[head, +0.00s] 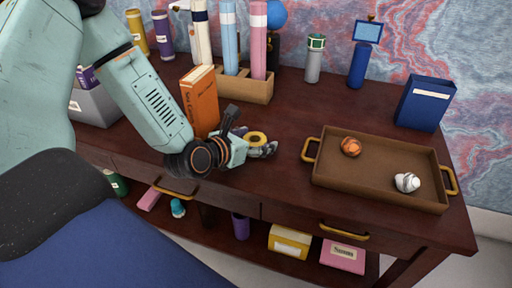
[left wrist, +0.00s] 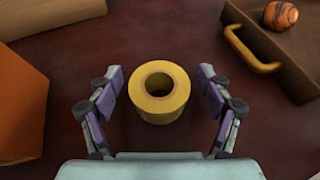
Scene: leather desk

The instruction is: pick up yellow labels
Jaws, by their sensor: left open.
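The yellow labels (head: 256,138) are a yellow roll with a hole in its middle, lying on the dark desk top. In the left wrist view the roll (left wrist: 159,92) sits between the two fingers of my left gripper (left wrist: 160,100), with a gap on each side. My left gripper (head: 262,148) is open and empty, low over the desk beside the roll. In the head view its fingers partly hide the roll. My right gripper is in neither view.
An orange book (head: 200,100) stands upright just left of the gripper. A brown tray (head: 380,193) with gold handles, holding an orange ball (head: 351,147) and a white one (head: 407,182), lies to the right. A cardboard holder (head: 256,88) with tall tubes stands behind.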

